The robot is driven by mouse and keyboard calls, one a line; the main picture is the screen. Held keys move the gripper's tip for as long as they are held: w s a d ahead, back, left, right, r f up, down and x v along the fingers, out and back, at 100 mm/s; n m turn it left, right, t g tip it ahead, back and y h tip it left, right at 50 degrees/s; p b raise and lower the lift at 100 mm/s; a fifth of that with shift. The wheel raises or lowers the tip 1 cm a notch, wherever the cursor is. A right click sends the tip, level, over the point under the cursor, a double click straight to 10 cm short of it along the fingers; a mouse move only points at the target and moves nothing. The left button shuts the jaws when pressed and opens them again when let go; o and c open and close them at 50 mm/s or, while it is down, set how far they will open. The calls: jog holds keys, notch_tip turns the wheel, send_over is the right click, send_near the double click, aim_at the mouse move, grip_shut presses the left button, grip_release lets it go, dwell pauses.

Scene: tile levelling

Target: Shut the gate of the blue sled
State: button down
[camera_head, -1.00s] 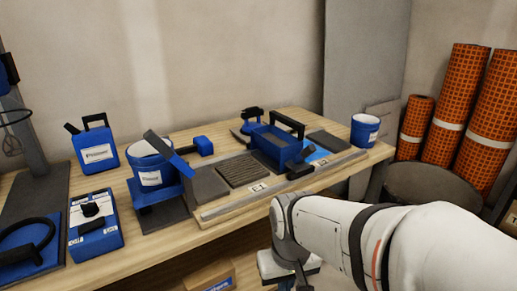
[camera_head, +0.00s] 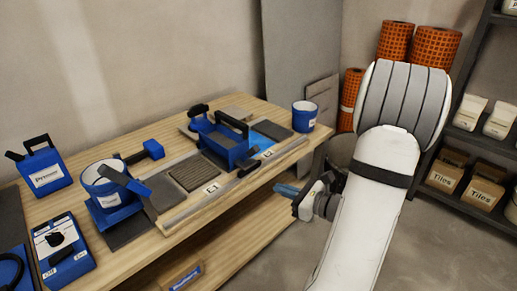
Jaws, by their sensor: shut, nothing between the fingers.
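The blue sled (camera_head: 224,150) is an open-topped blue box with a black handle, standing on the tile strip at the right half of the bench. A dark lever-like piece (camera_head: 249,168) sits low at its front right, by the metal rail. I cannot tell clearly which part is the gate or how far it stands open. My gripper (camera_head: 283,190) is off the bench's front edge, to the right of and below the sled, apart from it. Its fingers look shut and empty, small and partly hidden by the wrist.
The wooden bench (camera_head: 285,163) holds a blue bucket (camera_head: 112,185) at left, a white-and-blue tub (camera_head: 304,116) at the back right and a blue jug (camera_head: 42,166). Orange rolls (camera_head: 435,47) and a shelf (camera_head: 468,150) stand at right. The floor before the bench is clear.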

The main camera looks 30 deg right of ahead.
jog(key=d+m+h, duration=0.1)
jog(key=d, duration=0.1)
jog(key=d+m+t+h, duration=0.1)
jog(key=d, duration=0.1)
jog(key=shift+s+r+m+t, duration=0.1)
jog(key=shift+r+m+t, duration=0.05)
jog(key=shift+m+t, duration=0.15)
jog(key=shift+a, duration=0.1)
jog(key=b, duration=0.2)
send_near(250, 154)
notch_tip(250, 154, down, 4)
jog(key=w, duration=0.3)
jog(key=shift+w+a+r, duration=0.2)
jog(key=shift+w+r, duration=0.4)
jog(key=shift+r, duration=0.05)
jog(key=shift+w+a+r, duration=0.2)
jog(key=shift+w+r, duration=0.4)
jog(key=shift+r, duration=0.05)
